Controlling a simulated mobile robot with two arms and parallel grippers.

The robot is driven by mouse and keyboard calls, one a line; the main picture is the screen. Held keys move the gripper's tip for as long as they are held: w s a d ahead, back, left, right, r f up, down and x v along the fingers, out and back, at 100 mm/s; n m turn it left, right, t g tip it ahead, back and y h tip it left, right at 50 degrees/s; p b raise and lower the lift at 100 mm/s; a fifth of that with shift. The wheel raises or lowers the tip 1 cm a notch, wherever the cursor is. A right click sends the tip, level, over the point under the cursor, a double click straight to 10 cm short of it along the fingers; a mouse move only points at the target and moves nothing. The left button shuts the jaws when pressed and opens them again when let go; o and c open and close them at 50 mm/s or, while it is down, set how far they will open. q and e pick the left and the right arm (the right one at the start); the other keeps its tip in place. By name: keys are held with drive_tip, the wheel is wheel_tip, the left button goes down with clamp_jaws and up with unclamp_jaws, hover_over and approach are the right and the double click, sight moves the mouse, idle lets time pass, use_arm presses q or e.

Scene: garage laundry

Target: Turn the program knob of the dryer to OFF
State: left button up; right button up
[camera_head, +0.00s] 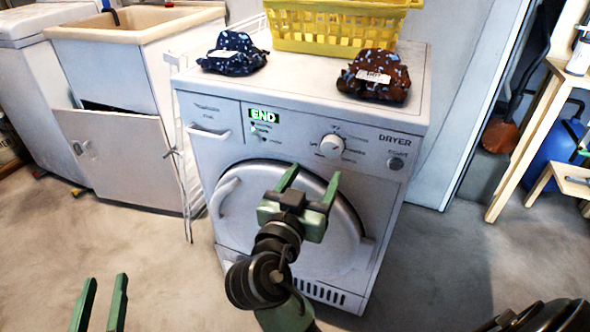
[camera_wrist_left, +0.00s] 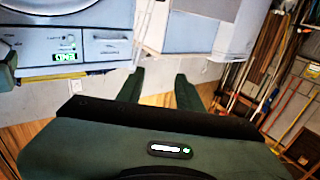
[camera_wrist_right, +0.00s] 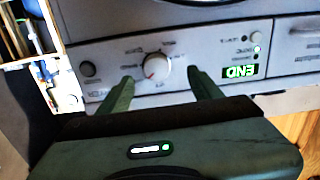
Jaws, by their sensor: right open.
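The white dryer (camera_head: 225,150) stands in the middle of the head view. Its green display (camera_head: 264,115) reads END. The round white program knob (camera_head: 331,146) is on the front panel, right of the display; the right wrist view also shows the knob (camera_wrist_right: 156,67), with a small reddish mark. I cannot read which label it points to. My right gripper (camera_head: 311,178) is open and empty in front of the dryer door, just below the knob. In its wrist view the knob appears between the fingertips, apart from them. My left gripper (camera_head: 100,282) is open and empty, low at the left.
A yellow basket (camera_head: 335,35) and two dark patterned cloth bundles, one blue (camera_head: 233,55) and one brown (camera_head: 374,76), sit on the dryer. A sink cabinet (camera_head: 120,160) stands left; a wooden shelf (camera_head: 530,130) stands right. The floor in front is clear.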

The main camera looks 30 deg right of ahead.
sight(330, 151)
drive_tip(key=x, duration=0.6)
drive_tip(key=shift+s+d+r, duration=0.15)
drive_tip(key=shift+d+r, duration=0.2)
drive_tip(key=shift+d, duration=0.05)
use_arm(q)
drive_tip(key=shift+s+d+r+t+h, duration=0.15)
drive_tip(key=shift+r+t, duration=0.35)
drive_tip(key=shift+r, duration=0.5)
drive_tip(key=shift+s+a+r+t+h, duration=0.15)
drive_tip(key=shift+r+t, duration=0.35)
drive_tip(key=shift+r, duration=0.45)
use_arm(e)
drive_tip(key=shift+w+d, duration=0.45)
drive_tip(key=shift+d, duration=0.05)
use_arm(q)
drive_tip(key=shift+d, duration=0.1)
use_arm(e)
drive_tip(key=c, duration=1.4)
